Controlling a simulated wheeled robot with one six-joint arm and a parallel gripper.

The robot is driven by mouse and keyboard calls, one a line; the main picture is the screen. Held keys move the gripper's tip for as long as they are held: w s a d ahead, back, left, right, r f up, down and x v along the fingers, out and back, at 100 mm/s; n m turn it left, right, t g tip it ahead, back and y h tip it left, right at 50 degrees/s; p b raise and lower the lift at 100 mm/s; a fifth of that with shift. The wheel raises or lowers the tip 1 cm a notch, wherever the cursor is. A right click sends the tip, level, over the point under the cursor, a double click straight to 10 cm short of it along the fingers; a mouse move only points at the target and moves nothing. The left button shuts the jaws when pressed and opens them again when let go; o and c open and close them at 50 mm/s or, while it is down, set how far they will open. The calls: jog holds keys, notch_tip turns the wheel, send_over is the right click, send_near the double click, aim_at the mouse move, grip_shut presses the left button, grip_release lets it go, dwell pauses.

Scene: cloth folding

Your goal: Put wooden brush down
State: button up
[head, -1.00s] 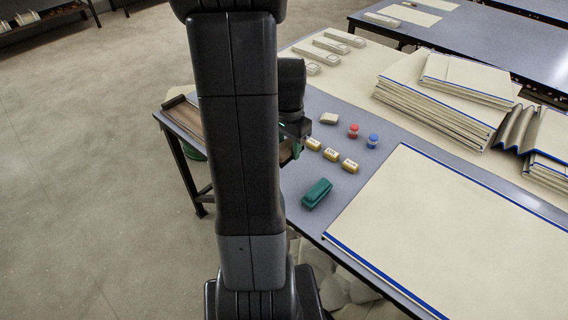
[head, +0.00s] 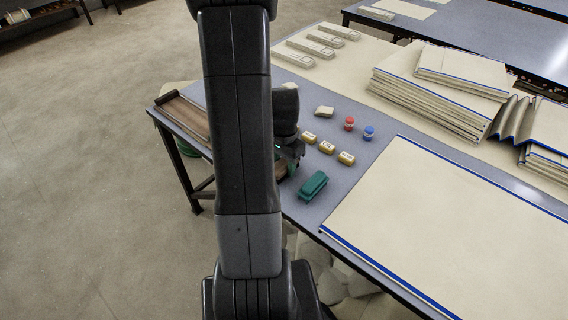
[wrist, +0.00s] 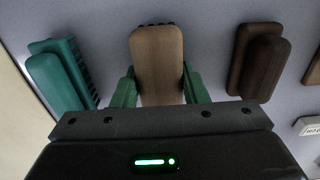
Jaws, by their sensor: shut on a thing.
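The wooden brush (wrist: 157,62), tan and rounded, is between the green fingers of my gripper (wrist: 160,88) in the wrist view. The gripper is shut on it, and dark bristles show at its far end. It is over the table, between a green brush and a dark brown brush; I cannot tell whether it touches the top. In the head view, my gripper (head: 284,152) is low at the table's near left part, mostly hidden behind my own arm, and the wooden brush cannot be made out clearly there.
The green brush (head: 313,185) lies right of my gripper; it also shows in the wrist view (wrist: 60,78). The dark brown brush (wrist: 258,65) is close on the other side. Small yellow blocks (head: 327,147), red and blue jars and a large cloth (head: 450,220) lie farther right.

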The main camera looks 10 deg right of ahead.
aim_at(284, 162)
jog(key=shift+f, duration=0.2)
jog(key=o, duration=1)
jog(key=shift+c, duration=0.2)
jog(key=shift+r, duration=0.15)
notch_tip(284, 162, up, 12)
jog(key=p, duration=0.1)
jog(key=shift+p, duration=0.3)
jog(key=shift+r, duration=0.15)
